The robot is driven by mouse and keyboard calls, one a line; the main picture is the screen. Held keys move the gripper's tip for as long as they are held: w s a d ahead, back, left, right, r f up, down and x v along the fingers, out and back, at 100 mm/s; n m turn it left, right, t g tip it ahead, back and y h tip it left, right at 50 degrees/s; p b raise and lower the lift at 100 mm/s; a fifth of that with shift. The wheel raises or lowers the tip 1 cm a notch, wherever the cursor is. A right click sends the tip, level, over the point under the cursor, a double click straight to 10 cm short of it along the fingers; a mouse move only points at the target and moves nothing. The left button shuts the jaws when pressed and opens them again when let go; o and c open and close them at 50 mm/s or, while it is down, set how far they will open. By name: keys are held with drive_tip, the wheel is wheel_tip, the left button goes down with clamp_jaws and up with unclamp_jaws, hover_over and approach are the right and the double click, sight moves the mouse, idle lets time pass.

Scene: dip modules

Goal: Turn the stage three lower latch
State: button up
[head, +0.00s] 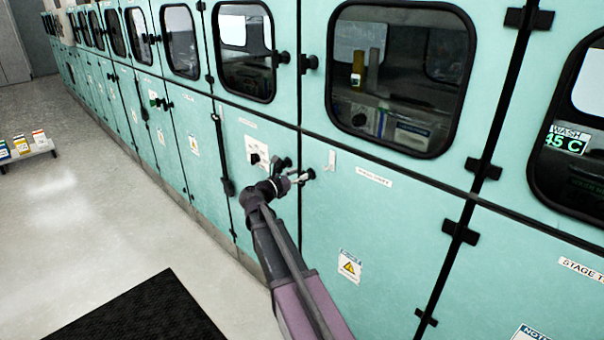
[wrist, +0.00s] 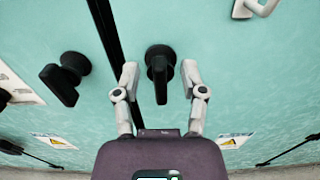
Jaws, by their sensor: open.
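The lower latch (wrist: 160,66) is a black round knob with a short bar, on a teal lower door panel; in the wrist view its bar points down the picture. My gripper (wrist: 159,72) is open, with one grey finger on each side of this latch. The right finger looks very close to it; I cannot tell whether it touches. In the head view my gripper (head: 300,178) is at the top left corner of the lower door (head: 385,225), where the black latch (head: 310,173) partly shows. The small door label (head: 374,176) is too blurred to read surely.
A second black latch (wrist: 66,80) is on the neighbouring panel, left of a dark door seam. A pale hook-like handle (wrist: 256,8) is at the upper right. Upper doors with dark windows (head: 400,75) stand above. A black mat (head: 145,312) lies on the open floor.

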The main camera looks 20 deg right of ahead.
drive_tip(key=shift+x, duration=1.1)
clamp_jaws()
drive_tip(key=shift+a, duration=0.1)
